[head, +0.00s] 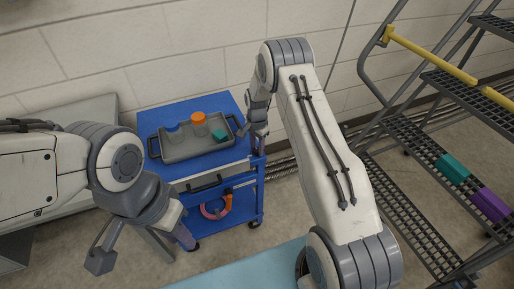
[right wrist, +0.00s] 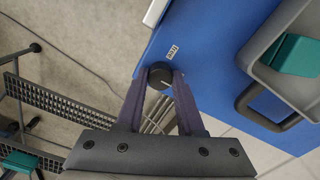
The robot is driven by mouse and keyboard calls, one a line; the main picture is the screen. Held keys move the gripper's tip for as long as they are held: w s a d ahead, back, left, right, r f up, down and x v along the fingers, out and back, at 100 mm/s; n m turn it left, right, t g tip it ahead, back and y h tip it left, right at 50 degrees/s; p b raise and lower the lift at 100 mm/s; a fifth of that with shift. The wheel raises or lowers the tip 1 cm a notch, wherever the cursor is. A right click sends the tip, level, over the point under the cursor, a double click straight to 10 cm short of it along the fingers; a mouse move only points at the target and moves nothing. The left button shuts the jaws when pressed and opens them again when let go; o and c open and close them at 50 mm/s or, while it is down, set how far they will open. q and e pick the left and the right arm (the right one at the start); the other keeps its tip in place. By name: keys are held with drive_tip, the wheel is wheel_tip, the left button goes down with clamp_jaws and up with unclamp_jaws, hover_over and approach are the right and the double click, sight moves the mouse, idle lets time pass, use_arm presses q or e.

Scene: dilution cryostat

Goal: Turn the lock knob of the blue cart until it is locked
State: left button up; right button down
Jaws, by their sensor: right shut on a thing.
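The blue cart (head: 176,112) stands against the wall in the head view, and its blue top (right wrist: 212,62) fills the upper middle of the right wrist view. The lock knob (right wrist: 160,77) is a round black knob with a pale line on it, at the cart's corner beside a small white label (right wrist: 172,50). My right gripper (right wrist: 160,86) is shut on the knob, one finger on each side. In the head view my right gripper (head: 258,143) is at the cart's right front corner. My left gripper (head: 142,247) is empty, its fingers spread, in front of the cart.
A grey tray (head: 190,150) on the cart holds an orange item (head: 198,118), a blue item and a teal block (head: 220,135). A pink-orange ring-shaped item (head: 216,209) lies on the lower shelf. Metal steps (head: 420,213) with teal and purple blocks stand at right.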

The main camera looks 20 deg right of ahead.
sight(257, 149)
drive_tip(key=shift+d, duration=0.1)
drive_tip(key=c, duration=0.5)
unclamp_jaws()
wheel_tip(257, 149, up, 11)
drive_tip(key=shift+f+b, duration=0.2)
drive_tip(key=shift+b, duration=0.15)
